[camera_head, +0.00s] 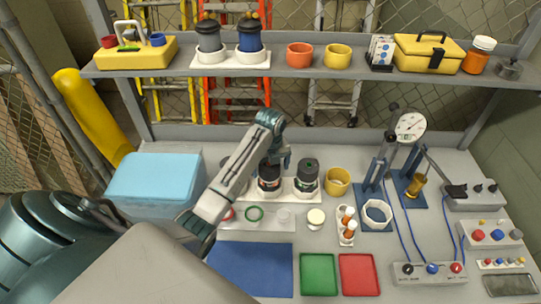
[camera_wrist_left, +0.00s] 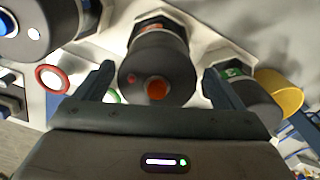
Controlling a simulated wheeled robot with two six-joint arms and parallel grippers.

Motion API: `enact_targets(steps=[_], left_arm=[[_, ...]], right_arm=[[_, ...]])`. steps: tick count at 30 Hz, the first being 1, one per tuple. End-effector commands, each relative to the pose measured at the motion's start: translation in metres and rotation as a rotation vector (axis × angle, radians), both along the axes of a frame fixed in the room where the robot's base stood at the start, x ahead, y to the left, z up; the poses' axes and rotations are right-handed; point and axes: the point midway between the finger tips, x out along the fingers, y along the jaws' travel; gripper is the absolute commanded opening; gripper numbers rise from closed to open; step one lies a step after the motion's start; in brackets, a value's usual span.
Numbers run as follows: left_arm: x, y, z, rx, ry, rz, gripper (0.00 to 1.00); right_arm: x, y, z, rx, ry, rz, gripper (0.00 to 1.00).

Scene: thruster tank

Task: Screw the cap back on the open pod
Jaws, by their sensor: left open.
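Dark cylindrical pods stand in a white rack (camera_head: 288,190) at the middle of the bench. My left gripper (camera_head: 281,157) is above the middle pod (camera_head: 269,180), open. In the left wrist view its two fingers lie on either side of a dark grey round pod top (camera_wrist_left: 158,70) with an orange centre. I cannot tell whether the fingers touch it. The left pod is mostly hidden by my arm. I cannot tell which pod is open, nor pick out a loose cap. My right gripper is not in view.
A white tray (camera_head: 262,225) with a green ring (camera_head: 254,213) lies in front of the rack. A yellow cup (camera_head: 338,182) stands right of it. A blue box (camera_head: 155,180) is at left. A gauge stand (camera_head: 410,126) is at right. A shelf runs above.

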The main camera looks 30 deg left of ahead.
Motion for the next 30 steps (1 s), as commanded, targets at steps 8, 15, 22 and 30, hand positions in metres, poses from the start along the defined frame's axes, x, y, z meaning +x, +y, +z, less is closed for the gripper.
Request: enact_targets(steps=[8,15,22,30], left_arm=[[-0.0015,-0.0005,-0.0036,0.001,-0.001,-0.001,0.9],[-0.0014,-0.0005,-0.0034,0.0,0.0,-0.001,0.55],[-0.0013,-0.0005,-0.0033,-0.001,-0.001,-0.001,0.44],[-0.0012,-0.0003,-0.0034,0.001,0.0,-0.029,0.44]], right_arm=[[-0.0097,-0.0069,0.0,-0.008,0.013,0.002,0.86],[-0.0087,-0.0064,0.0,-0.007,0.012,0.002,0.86],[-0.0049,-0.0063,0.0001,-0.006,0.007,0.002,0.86],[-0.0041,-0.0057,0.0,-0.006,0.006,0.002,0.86]])
